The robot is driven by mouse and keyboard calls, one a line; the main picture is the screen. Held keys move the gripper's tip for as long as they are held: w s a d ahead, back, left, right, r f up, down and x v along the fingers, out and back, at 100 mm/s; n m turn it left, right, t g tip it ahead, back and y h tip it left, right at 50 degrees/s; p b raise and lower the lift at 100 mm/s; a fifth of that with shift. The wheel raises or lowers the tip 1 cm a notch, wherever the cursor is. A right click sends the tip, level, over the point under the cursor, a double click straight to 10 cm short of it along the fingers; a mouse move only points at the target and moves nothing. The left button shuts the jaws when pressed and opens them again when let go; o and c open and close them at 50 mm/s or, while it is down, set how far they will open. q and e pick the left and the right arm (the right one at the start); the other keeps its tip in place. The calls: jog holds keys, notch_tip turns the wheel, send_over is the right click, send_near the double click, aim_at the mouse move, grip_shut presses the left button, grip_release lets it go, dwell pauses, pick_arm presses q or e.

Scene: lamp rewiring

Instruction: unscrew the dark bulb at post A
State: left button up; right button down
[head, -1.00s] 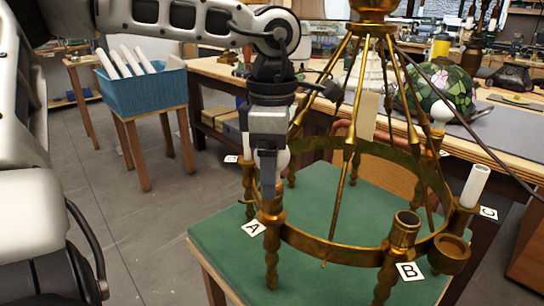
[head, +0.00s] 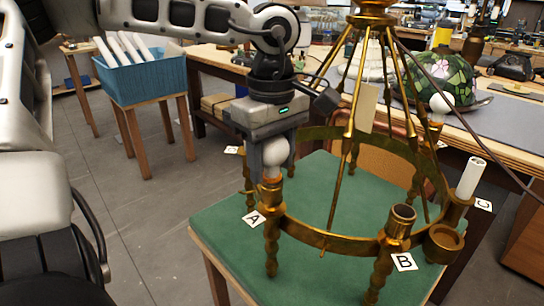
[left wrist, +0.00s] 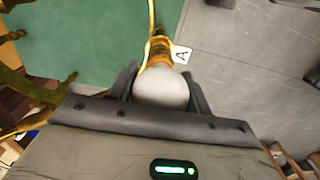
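The dark bulb (head: 275,152) is a round, unlit, whitish-grey globe on post A (head: 271,225) of the brass chandelier ring. It sits upright above its candle sleeve, by the tag A (head: 253,219). My left gripper (head: 276,160) comes down from above with one finger on each side of the bulb. In the left wrist view the bulb (left wrist: 161,88) lies between the two fingers (left wrist: 163,80), which look close against its sides. The bulb's base is at the socket in both views. My right gripper is not in view.
The chandelier (head: 330,242) stands on a green-topped table (head: 215,225). Post B (head: 402,222) has an empty socket, and a white candle sleeve (head: 470,178) stands near tag C. A blue bin (head: 142,78) of white tubes stands at left. A cable hangs at right.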

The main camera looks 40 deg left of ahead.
pick_arm(q)
jog(key=shift+f+n+b, duration=0.1)
jog(key=shift+n+b, duration=0.35)
jog(key=shift+n, duration=0.15)
jog(key=n+b, duration=0.2)
jog(key=n, duration=0.1)
jog(key=shift+w+n, duration=0.1)
jog(key=shift+n, duration=1.1)
jog(key=shift+r+n+b, duration=0.2)
jog(key=shift+n+b, duration=0.1)
jog(key=shift+n, duration=0.5)
jog(key=shift+f+n+b, duration=0.15)
jog(key=shift+n+b, duration=0.5)
jog(key=shift+n, duration=0.35)
jog(key=n+b, duration=0.1)
jog(key=n, duration=0.3)
jog(key=shift+r+n+b, duration=0.2)
jog(key=shift+n+b, duration=0.1)
jog(key=shift+n, duration=0.7)
